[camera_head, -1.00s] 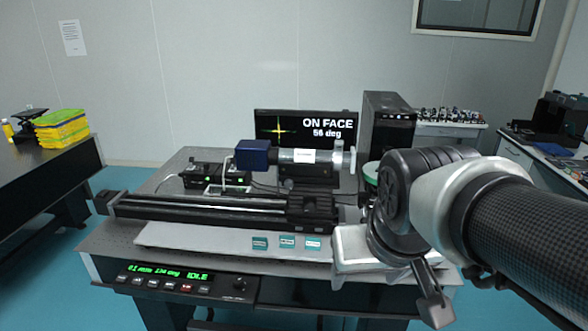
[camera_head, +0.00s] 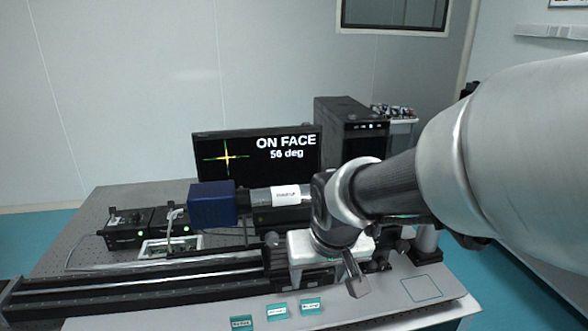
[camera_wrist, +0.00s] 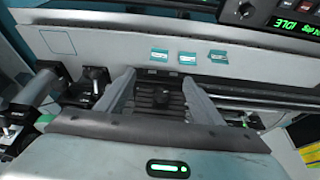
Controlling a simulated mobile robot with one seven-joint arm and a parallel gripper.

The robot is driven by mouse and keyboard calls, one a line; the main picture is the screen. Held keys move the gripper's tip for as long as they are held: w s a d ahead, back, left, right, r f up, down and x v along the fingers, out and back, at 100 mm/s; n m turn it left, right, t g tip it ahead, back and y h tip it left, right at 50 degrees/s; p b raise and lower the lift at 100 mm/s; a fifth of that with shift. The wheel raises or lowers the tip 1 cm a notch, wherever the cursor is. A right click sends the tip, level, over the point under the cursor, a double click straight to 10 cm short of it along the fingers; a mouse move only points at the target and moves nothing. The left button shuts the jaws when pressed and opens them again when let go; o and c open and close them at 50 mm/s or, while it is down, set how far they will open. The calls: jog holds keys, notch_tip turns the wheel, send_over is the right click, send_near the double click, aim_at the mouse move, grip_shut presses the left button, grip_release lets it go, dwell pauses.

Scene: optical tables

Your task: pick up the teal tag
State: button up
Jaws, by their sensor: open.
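Three small teal tags with white labels lie in a row on the pale front plate. In the head view they are the left tag (camera_head: 241,322), the middle tag (camera_head: 277,311) and the right tag (camera_head: 310,306). The wrist view also shows three tags (camera_wrist: 158,55) (camera_wrist: 187,59) (camera_wrist: 218,57), beyond the fingertips. Their label text is too small to read. My gripper (camera_wrist: 157,82) is open, with nothing between its fingers.
A black rail (camera_head: 150,285) runs behind the tags, with a blue-ended cylinder instrument (camera_head: 212,204) behind it. A monitor (camera_head: 235,180) reads "ON FACE 56 deg". A black computer case (camera_head: 350,140) stands behind my arm. The plate has a bare outlined square (camera_head: 421,288) at right.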

jog(key=b, duration=0.3)
send_near(311, 299)
jog(key=x, duration=0.5)
jog(key=shift+a, duration=0.3)
jog(key=shift+d+b+x, duration=0.15)
jog(key=shift+b+x, duration=0.15)
jog(key=shift+x, duration=1.05)
jog(key=shift+d+b+x, duration=0.1)
jog(key=shift+b+x, duration=0.2)
jog(key=shift+x, duration=1)
jog(key=c, duration=1.1)
jog(key=shift+r, duration=0.15)
